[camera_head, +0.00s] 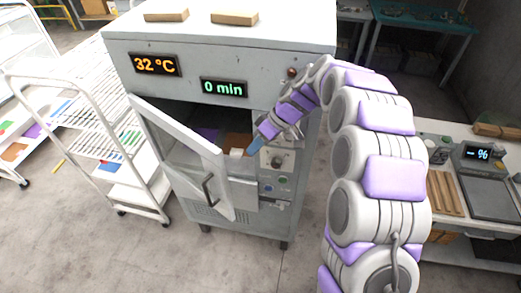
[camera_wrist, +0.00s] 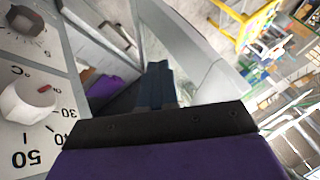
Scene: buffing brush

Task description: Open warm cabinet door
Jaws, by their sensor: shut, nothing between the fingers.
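The warm cabinet (camera_head: 290,45) is a grey box with displays reading "32 °C" and "0 min". Its windowed door (camera_head: 180,140) stands partly open, swung out from the left side, with a dark handle (camera_head: 208,190) on its outer face near the free edge. My gripper (camera_head: 254,147) is at the right side of the opening, near the control panel and behind the door's free edge. In the wrist view, its dark blue fingers (camera_wrist: 160,86) are together and empty, between the knob panel and the pale door (camera_wrist: 185,50). Whether they touch the door is unclear.
The control panel (camera_head: 277,175) with knobs and buttons is right beside my gripper. Purple and brown items show inside the cabinet. A white rack trolley (camera_head: 120,165) stands close left of the door. A bench with a scale (camera_head: 485,170) is at right. Floor in front is clear.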

